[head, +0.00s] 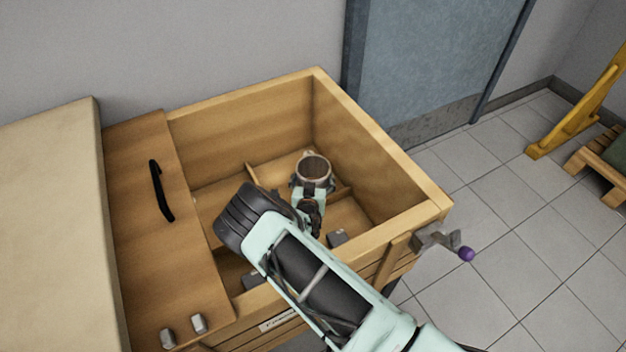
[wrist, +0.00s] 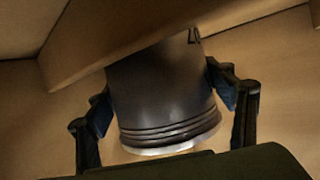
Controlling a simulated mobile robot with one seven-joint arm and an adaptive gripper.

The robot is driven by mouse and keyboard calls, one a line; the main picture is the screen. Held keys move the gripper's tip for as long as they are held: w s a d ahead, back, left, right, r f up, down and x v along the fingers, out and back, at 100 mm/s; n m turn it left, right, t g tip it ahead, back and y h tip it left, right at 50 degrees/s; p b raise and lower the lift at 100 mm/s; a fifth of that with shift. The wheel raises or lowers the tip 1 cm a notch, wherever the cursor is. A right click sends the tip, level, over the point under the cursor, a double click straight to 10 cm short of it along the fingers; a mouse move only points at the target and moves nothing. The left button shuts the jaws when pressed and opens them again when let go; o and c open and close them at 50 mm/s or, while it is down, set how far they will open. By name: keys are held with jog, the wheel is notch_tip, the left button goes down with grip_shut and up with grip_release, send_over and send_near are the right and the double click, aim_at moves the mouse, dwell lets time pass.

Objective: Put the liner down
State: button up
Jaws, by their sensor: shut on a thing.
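The liner (head: 314,168) is a dark metal cylinder with an open top, inside the wooden crate (head: 380,150). In the wrist view the liner (wrist: 165,90) shows ridges near one end and a pale rim. My gripper (head: 309,188) is shut on the liner, with one finger on each side of it, as the wrist view (wrist: 165,108) shows. The liner is close to the low wooden dividers in the crate. Whether its bottom touches the crate floor is hidden.
A wooden lid panel (head: 140,200) with a black handle (head: 161,190) covers the crate's left part. Low dividers (head: 255,175) split the crate inside. Small grey blocks (head: 337,238) lie near the front wall. A clamp with a purple knob (head: 466,254) sticks out at the right corner.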

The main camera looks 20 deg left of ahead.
jog(key=shift+a, duration=0.1)
jog(key=shift+f, duration=0.3)
jog(key=o, duration=1.5)
jog(key=shift+r, duration=0.15)
jog(key=shift+s+r, duration=0.1)
jog(key=shift+r, duration=0.1)
jog(key=p+v, duration=0.3)
jog(key=v, duration=0.8)
jog(key=shift+s, duration=0.4)
